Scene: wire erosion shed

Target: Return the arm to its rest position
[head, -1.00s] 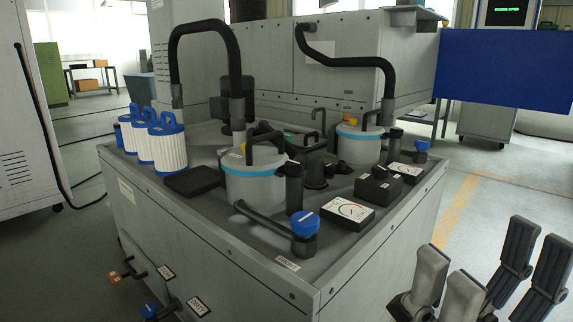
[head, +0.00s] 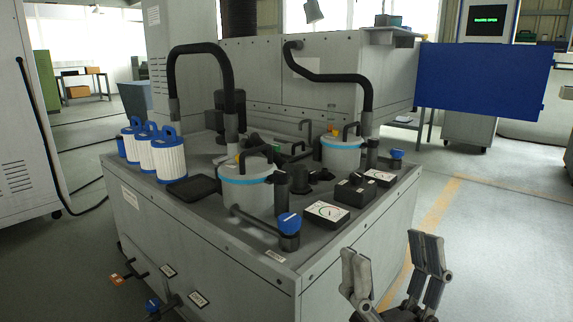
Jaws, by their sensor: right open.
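My right gripper (head: 398,268) shows at the lower right of the head view. Its dark grey fingers point up and stand apart, with nothing between them. It is in front of the right side of the grey filter cabinet (head: 240,275), apart from the things on its top. The right arm behind the gripper is mostly below the picture edge. My left gripper is out of the picture.
The cabinet top carries white and blue filter cartridges (head: 168,158), two grey canisters with blue bands (head: 247,195), a blue-knobbed valve (head: 289,223) and gauge boxes (head: 326,214). A blue panel (head: 485,82) juts out behind. Open floor (head: 500,240) lies to the right.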

